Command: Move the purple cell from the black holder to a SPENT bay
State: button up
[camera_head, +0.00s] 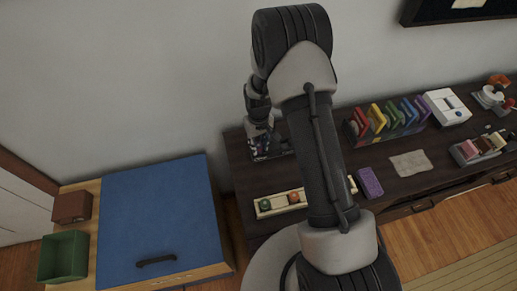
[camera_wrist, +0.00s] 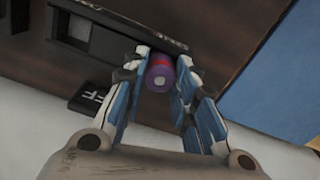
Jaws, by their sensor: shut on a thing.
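The purple cell (camera_wrist: 160,76) is between my fingers in the wrist view, its pale round end facing the camera and a reddish band on its side. My gripper (camera_wrist: 162,64) is shut on it with blue-sided fingers on both sides. A long black unit (camera_wrist: 118,42) with a recess and pale lettering lies just beyond the fingertips; the lettering is unreadable, so I cannot tell whether it is the holder or the SPENT bays. Whether the cell still touches it is hidden. In the head view my gripper (camera_head: 262,132) is over dark objects at the table's left back.
A small black piece with white marks (camera_wrist: 91,98) lies near the table edge by the wall. A cream tray (camera_head: 265,207) with round coloured pieces and a purple block (camera_head: 370,182) are on the dark table. A blue-topped cabinet (camera_head: 160,215) stands left.

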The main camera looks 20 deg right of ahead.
aim_at(259, 145)
grip_shut()
jog(key=shift+r, duration=0.1)
notch_tip(259, 145, up, 20)
jog(key=p, duration=0.5)
jog(key=shift+s+d, duration=0.1)
